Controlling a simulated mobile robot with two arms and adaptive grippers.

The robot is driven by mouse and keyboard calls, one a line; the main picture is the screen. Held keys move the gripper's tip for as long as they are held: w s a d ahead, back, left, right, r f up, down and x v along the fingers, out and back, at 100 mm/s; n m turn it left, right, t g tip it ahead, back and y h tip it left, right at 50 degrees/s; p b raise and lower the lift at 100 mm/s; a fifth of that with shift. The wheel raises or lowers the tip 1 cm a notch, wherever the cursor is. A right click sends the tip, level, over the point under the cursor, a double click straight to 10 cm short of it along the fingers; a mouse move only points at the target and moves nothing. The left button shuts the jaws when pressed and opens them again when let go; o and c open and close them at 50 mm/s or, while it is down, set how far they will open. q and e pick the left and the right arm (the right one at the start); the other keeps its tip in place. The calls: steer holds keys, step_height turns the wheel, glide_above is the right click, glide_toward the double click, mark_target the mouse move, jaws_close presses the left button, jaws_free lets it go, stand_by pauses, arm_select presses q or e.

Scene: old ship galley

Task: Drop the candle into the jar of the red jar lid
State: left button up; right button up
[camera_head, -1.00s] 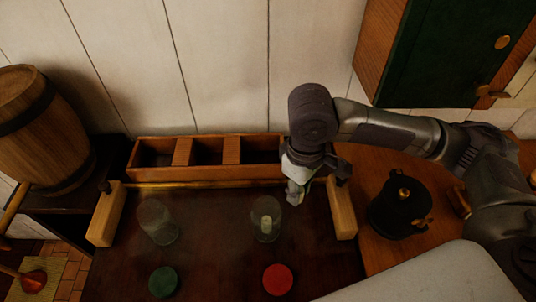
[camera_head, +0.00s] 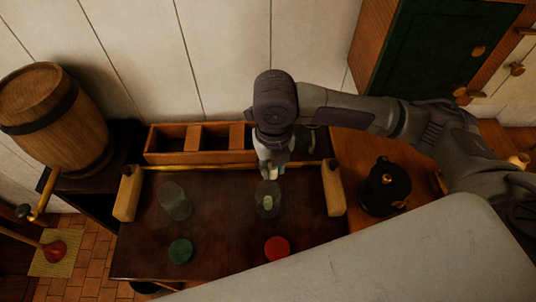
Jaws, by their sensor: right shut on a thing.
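My right gripper (camera_head: 271,170) points down just above the rim of the right clear jar (camera_head: 262,208). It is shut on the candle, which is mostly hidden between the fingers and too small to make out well. The right jar stands upright on the dark tabletop, behind the red jar lid (camera_head: 277,247). A small pale thing shows inside this jar; I cannot tell what it is. My left gripper is not in view.
A second clear jar (camera_head: 174,202) stands to the left, behind a green lid (camera_head: 180,251). A wooden compartment box (camera_head: 160,157) lies along the back. Wooden blocks (camera_head: 333,190) flank the tabletop (camera_head: 220,225). A black pot (camera_head: 384,190) stands at right and a barrel (camera_head: 55,115) at left.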

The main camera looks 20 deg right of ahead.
steer(key=n, duration=0.2)
steer(key=r+n, duration=0.1)
steer(key=shift+a+n+p, duration=0.3)
steer(key=shift+a+p, duration=0.05)
steer(key=shift+p, duration=0.05)
steer(key=shift+a+n, duration=0.1)
steer(key=shift+n, duration=0.4)
steer(key=shift+f+n, duration=0.1)
steer(key=shift+n, duration=0.3)
step_height(320, 180, down, 7)
steer(key=b, duration=0.7)
arm_select(q)
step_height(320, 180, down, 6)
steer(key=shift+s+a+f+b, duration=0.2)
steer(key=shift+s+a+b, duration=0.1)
steer(key=shift+b, duration=0.15)
arm_select(e)
steer(key=shift+f, duration=0.8)
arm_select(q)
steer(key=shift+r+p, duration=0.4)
arm_select(e)
steer(key=o, duration=0.9)
